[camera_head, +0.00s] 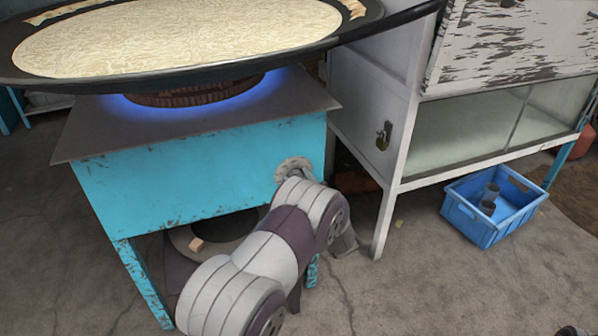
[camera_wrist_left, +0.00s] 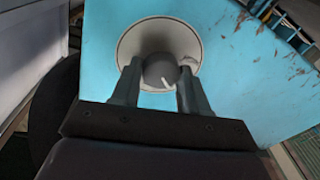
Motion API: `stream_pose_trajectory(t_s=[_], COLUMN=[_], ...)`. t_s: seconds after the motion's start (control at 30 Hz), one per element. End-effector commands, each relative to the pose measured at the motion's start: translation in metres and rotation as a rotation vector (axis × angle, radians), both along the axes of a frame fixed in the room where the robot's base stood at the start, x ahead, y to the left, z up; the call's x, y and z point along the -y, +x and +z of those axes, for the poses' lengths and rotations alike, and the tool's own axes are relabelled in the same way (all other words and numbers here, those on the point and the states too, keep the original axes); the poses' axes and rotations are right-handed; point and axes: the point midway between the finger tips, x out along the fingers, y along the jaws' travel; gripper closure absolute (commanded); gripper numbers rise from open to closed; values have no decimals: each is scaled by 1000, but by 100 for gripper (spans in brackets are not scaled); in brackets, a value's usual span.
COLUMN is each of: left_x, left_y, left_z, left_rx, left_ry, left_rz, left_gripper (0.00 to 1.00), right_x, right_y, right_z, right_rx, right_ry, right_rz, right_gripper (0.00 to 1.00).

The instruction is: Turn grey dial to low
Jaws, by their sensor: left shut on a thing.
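In the head view the round plate (camera_head: 294,166) is at the stove's right front, and my left arm hides the dial and most of the gripper. Any setting labels are too small to read. My right gripper is not in view.
A wide black pan (camera_head: 395,20) of pale milk (camera_head: 180,38) rests over a blue flame on the turquoise stove (camera_head: 170,180). A white cabinet (camera_head: 375,75) stands close on the right. A blue crate (camera_head: 490,232) with dark cups is on the floor.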

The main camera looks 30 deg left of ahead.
Motion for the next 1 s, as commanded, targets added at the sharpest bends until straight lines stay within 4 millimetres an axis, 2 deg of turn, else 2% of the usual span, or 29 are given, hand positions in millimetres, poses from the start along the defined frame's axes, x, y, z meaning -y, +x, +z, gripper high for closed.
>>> stream_pose_trajectory(t_s=[0.03,0.3,0.93,0.97,1.0], left_x=[0,0,0,0,0], left_y=[-1,-1,-1,-1,-1], left_z=[2,0,-3,-3,-3], left_rx=[-28,-122,-161,-161,-161], left_ry=[18,101,133,133,133], left_rz=[1,0,0,0,0], left_gripper=[86,86,86,49,36], right_x=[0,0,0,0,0], right_y=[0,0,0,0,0], right_z=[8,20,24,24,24], right_rx=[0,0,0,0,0], right_ry=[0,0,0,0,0], right_rz=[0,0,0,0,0], right_gripper=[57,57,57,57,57])
